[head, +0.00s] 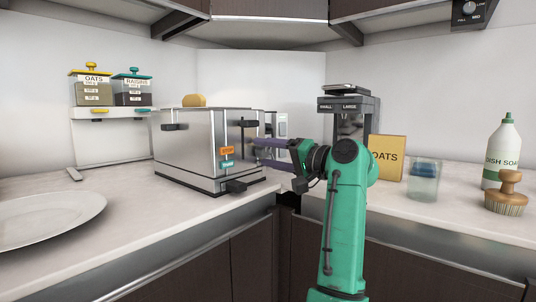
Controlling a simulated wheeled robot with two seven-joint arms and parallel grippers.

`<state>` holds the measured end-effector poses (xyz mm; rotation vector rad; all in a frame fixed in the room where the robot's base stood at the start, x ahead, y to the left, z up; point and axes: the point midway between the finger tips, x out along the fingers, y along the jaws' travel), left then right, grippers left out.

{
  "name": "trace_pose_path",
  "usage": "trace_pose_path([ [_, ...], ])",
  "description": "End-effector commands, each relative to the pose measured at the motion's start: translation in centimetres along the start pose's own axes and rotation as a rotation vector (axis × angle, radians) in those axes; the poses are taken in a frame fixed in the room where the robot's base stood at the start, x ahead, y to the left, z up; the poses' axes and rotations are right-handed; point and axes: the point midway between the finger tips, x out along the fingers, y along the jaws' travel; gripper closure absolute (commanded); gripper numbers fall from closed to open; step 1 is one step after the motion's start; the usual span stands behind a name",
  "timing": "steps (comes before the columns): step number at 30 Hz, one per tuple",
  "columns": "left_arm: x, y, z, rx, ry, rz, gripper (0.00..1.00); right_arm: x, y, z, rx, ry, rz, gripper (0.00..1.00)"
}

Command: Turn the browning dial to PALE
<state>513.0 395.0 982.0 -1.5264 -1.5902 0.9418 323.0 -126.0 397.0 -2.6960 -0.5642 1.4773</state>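A silver toaster (190,145) stands on the left counter with a slice of bread (194,100) in its top. Its right end carries an orange STOP button (227,151), a teal button (227,164) and dark levers. I cannot make out the browning dial or its marks; my gripper covers part of that end.
A white plate (50,215) lies at the front left. OATS (91,88) and RAISINS (133,88) jars stand behind the toaster. A dispenser (350,112), OATS box (388,157), glass (424,180), brush (507,195) and dish soap (502,150) stand on the right.

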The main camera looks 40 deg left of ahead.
Motion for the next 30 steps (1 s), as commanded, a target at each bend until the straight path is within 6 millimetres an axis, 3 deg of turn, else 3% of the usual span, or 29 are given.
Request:
trace_pose_path([
  [5, -0.5, 0.0, -0.1, 0.002, 0.002, 0.001, 0.36, -0.1, 0.0, 0.0, 0.0, -0.003, 0.001, 0.5],
  [8, -2.0, 0.0, -0.1, 0.003, 0.004, 0.002, 0.36, -0.5, 0.2, 0.2, 0.0, -0.026, 0.006, 0.5],
  [15, -9.0, -0.1, -0.2, 0.003, 0.005, 0.002, 0.36, -2.9, 1.6, 0.3, 0.007, -0.129, 0.052, 0.5],
  [21, -13.5, -0.2, -0.1, 0.0, 0.002, -0.002, 0.36, -4.8, 2.5, 0.8, 0.016, -0.213, 0.085, 0.5],
  [30, -14.6, 0.0, 0.0, 0.0, -0.001, 0.0, 0.36, -5.2, 2.8, 1.1, 0.02, -0.241, 0.094, 0.5],
])
